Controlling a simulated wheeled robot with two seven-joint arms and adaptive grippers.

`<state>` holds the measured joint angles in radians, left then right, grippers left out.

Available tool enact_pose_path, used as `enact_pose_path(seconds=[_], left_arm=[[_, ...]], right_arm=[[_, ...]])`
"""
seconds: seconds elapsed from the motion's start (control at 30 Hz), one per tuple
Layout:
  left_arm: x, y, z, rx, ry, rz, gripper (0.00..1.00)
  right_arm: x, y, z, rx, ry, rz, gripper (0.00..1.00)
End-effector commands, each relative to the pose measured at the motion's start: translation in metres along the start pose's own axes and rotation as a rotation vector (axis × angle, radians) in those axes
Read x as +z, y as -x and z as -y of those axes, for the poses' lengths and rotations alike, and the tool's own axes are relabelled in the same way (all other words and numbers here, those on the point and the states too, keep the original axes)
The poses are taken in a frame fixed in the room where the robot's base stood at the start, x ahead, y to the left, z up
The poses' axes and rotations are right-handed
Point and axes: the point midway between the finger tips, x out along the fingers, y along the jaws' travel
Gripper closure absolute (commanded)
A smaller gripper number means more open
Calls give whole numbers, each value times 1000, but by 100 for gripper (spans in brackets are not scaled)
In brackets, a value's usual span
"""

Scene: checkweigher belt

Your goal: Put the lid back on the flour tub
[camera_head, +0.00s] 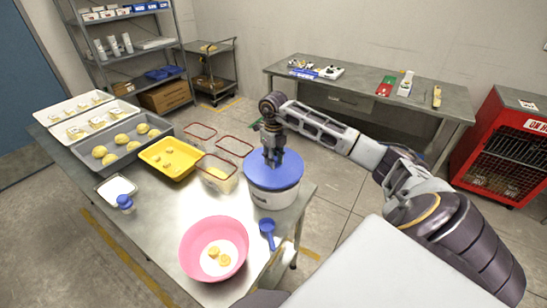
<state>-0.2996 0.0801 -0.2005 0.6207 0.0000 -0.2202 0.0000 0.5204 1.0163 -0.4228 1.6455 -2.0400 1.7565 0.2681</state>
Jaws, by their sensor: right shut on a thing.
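The white flour tub (271,199) stands at the right edge of the metal table. Its round blue lid (287,174) is over the tub's mouth and looks roughly level. I cannot tell whether it is fully seated or slightly above the rim. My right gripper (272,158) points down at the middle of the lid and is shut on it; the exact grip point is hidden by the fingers. My right arm reaches in from the right. My left gripper is not in view.
Clear red-rimmed containers (217,173) stand left of the tub. A blue scoop (267,232) and pink bowl (214,248) are in front. A yellow tray (169,158), grey tray of dough (122,144) and white tray (116,189) lie further left. The table (165,219) is bare around the bowl's left side.

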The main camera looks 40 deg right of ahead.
Motion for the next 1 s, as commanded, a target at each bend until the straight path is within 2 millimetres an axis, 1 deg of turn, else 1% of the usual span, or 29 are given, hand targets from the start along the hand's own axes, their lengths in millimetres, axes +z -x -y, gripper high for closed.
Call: enact_pose_path(seconds=[0.03, 0.2, 0.4, 0.6, 1.0], left_arm=[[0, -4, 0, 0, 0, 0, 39], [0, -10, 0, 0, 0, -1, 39], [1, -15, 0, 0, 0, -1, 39], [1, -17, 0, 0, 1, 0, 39], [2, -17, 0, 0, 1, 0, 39]], right_arm=[[0, -5, 0, 0, 0, 0, 99], [0, -15, 0, 0, 0, 0, 99], [0, -23, 0, 0, 0, 0, 99], [0, -26, 0, 0, 0, 1, 99], [0, -26, 0, 0, 0, 1, 99]])
